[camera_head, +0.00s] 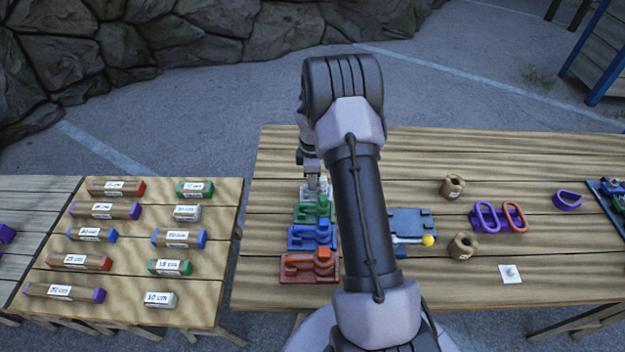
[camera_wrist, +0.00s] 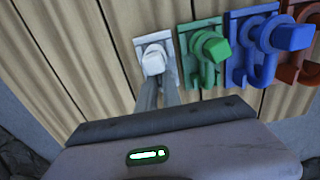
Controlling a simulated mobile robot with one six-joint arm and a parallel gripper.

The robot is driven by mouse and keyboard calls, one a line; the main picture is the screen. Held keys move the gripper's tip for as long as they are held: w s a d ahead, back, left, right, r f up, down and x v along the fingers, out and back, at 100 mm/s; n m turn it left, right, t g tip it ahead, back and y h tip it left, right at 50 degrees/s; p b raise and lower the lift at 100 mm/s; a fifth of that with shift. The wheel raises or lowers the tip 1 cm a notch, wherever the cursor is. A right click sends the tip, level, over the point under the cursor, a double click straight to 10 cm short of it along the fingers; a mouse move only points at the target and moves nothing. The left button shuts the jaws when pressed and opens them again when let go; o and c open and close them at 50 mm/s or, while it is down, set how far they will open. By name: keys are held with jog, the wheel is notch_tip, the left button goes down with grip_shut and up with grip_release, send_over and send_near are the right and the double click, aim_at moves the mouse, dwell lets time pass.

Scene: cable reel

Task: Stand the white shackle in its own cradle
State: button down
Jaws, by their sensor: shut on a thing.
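The white shackle (camera_wrist: 153,62) is at the tips of my gripper (camera_wrist: 158,88), which is shut on it. It is over the white cradle (camera_wrist: 141,42), at the far end of the cradle row. In the wrist view the fingers hide part of the shackle, so I cannot tell whether it touches or is fully seated in the cradle. In the head view my gripper (camera_head: 312,184) reaches down at the white cradle, partly beside my own arm.
A green cradle (camera_head: 301,213), a blue cradle (camera_head: 296,236) and a red cradle (camera_head: 295,268) stand close by in a row, each holding a shackle of its colour. A blue-grey plate (camera_head: 412,218) and a yellow ball (camera_head: 428,240) lie to the right.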

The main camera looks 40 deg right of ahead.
jog(key=shift+f, duration=0.4)
jog(key=c, duration=1.4)
grip_release()
jog(key=shift+c, duration=0.2)
notch_tip(320, 180, up, 18)
jog(key=p, duration=0.3)
jog(key=shift+f+p, duration=0.2)
jog(key=shift+p, duration=0.1)
